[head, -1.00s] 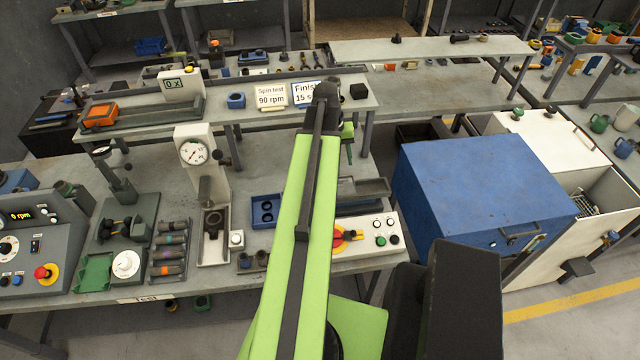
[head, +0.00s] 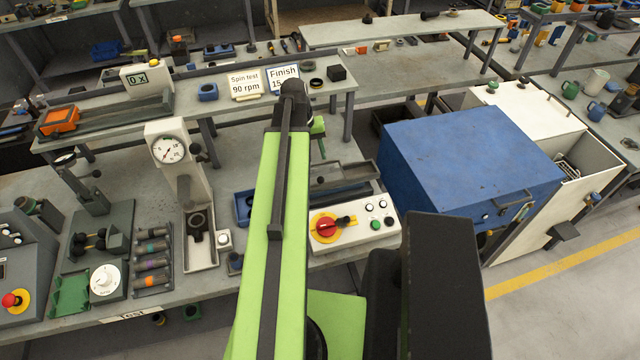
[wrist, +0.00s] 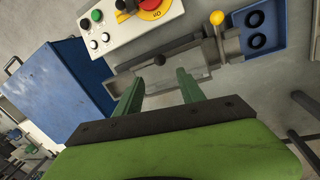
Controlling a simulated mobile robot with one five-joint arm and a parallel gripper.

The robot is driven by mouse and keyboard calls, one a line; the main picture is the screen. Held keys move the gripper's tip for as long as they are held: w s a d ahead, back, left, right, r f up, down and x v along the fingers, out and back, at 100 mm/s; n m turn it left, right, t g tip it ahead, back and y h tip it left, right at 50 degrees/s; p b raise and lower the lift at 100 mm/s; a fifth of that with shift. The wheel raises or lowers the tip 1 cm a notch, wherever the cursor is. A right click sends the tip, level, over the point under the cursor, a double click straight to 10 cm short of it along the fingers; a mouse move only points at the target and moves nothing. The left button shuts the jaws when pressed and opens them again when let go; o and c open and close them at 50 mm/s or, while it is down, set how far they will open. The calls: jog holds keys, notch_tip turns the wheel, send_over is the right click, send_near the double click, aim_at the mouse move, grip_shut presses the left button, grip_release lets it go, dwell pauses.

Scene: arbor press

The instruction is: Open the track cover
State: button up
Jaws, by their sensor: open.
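The grey track (head: 350,176) lies on the bench behind the white control box, partly hidden by my arm in the head view. In the wrist view the track (wrist: 226,47) runs across the upper middle, with a pale flat panel (wrist: 160,74) along it that looks like its cover. A small dark knob (wrist: 160,59) shows at the panel's edge. My gripper (wrist: 160,77) is open, its two green fingers apart and pointing at the track, with nothing seen between them but the panel behind. Whether the fingers touch it cannot be told.
The white control box (head: 355,224) with a red-yellow switch stands beside the track. A yellow-knobbed lever (wrist: 217,20) and a blue two-hole tray (wrist: 257,28) are at the track's other end. A large blue cabinet (head: 470,165) stands right; the dial press (head: 172,150) stands left.

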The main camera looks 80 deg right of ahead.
aim_at(320, 177)
jog(key=f+b, duration=0.3)
jog(key=s+f+b, duration=0.1)
jog(key=f+b, duration=0.2)
jog(key=f, duration=0.1)
jog(key=s+f+b, duration=0.1)
jog(key=f+b, duration=0.2)
jog(key=f, duration=0.1)
jog(key=shift+d, duration=0.25)
jog(key=shift+r, duration=0.1)
grip_shut()
dwell(0.6)
